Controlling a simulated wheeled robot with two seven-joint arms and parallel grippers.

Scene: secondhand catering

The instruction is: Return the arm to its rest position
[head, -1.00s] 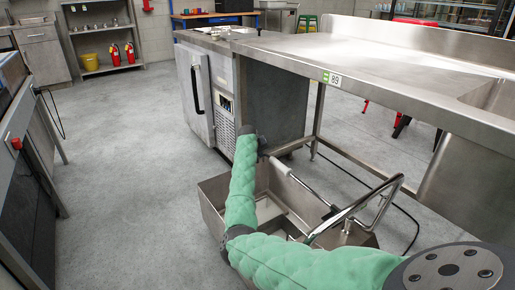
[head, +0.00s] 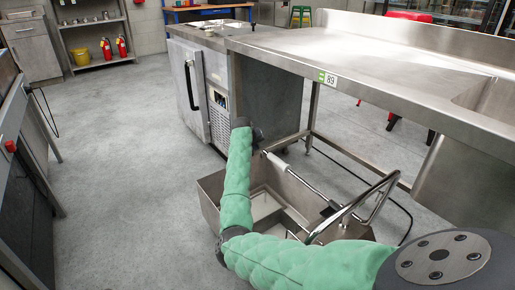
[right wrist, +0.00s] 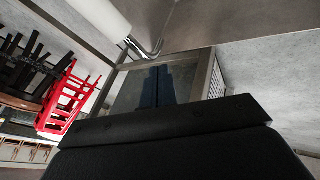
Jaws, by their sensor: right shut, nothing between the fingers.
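My right arm, in a green quilted sleeve, comes in from the lower right of the head view and bends up to the right gripper (head: 257,138). The gripper is small and dark there, in front of the grey side panel under the steel counter and above the steel basin. In the right wrist view its dark fingers (right wrist: 158,87) lie together, with nothing between them. The black gripper body fills the bottom of that view. My left arm and gripper are out of view.
A steel counter (head: 400,68) with label 89 runs along the right. A steel basin (head: 208,208) with a chrome handle (head: 345,212) stands below my forearm. An undercounter fridge (head: 188,95) stands beyond. Red chairs show in the right wrist view (right wrist: 66,105). The floor at left is clear.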

